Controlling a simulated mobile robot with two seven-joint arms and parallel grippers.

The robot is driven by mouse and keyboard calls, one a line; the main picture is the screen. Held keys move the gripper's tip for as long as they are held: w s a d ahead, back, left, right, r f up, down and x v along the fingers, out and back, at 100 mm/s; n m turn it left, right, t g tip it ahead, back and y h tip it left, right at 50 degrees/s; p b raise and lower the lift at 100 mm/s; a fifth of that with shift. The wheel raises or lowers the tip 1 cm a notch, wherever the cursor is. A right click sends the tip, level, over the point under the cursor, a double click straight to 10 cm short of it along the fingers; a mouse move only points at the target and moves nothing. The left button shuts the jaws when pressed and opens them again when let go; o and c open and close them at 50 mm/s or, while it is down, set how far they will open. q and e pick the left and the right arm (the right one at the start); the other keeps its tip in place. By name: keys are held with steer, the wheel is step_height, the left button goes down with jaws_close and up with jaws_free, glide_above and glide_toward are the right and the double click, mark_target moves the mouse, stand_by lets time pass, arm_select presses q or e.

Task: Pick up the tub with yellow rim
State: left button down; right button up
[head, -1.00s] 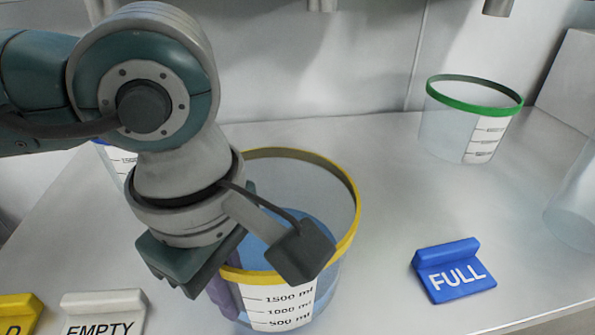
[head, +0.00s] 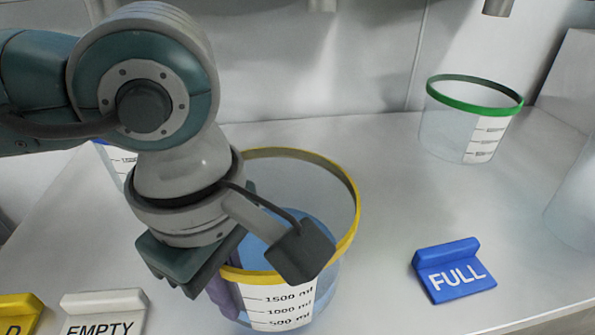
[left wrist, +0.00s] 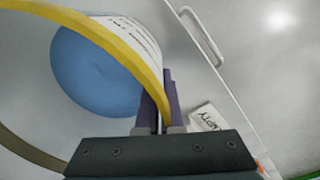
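The tub with yellow rim (head: 350,228) stands on the bench at the centre of the head view. It is clear, has a white millilitre label and shows something blue inside. Its rim also crosses the left wrist view (left wrist: 112,40). My left gripper (head: 223,295) is at the near left side of this tub, pointing down. In the left wrist view its two purple fingers (left wrist: 161,108) sit close together, one on each side of the rim and wall, and look shut on it. The arm hides part of the tub's left side. My right gripper is not in view.
A green-rimmed tub (head: 462,130) stands at the back right. A blue FULL sign (head: 450,268) is right of the yellow-rimmed tub. A white EMPTY sign (head: 103,310) and a yellow sign (head: 18,308) are front left. A blue-rimmed tub (head: 112,160) is partly behind my arm.

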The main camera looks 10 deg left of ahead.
arm_select(q)
steer(key=shift+r, duration=0.15)
step_height(320, 180, up, 20)
steer(key=p, duration=0.1)
stand_by(0.6)
steer(key=shift+p, duration=0.35)
